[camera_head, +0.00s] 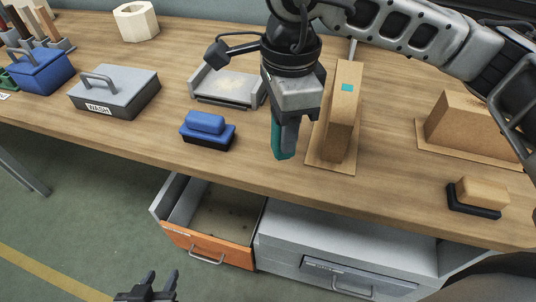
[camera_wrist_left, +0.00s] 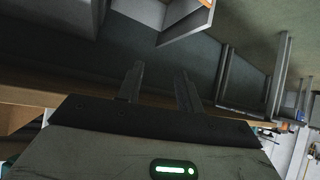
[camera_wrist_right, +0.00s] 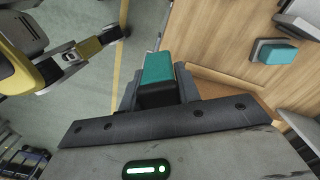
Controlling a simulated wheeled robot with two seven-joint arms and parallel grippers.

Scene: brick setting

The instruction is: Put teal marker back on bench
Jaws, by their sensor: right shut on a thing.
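The teal marker (camera_head: 281,142) is a block held in my right gripper (camera_head: 290,122), which points down near the front edge of the bench. In the right wrist view the teal marker (camera_wrist_right: 158,68), with a dark underside, sits between the fingers of the right gripper (camera_wrist_right: 157,90).
A blue block on a black base (camera_head: 207,130) lies left of my right gripper, an upright cardboard-coloured piece (camera_head: 343,115) close on its right. A grey tray (camera_head: 228,88) stands behind. A tan block (camera_head: 482,192) lies far right. An orange-fronted drawer (camera_head: 205,247) stands open below.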

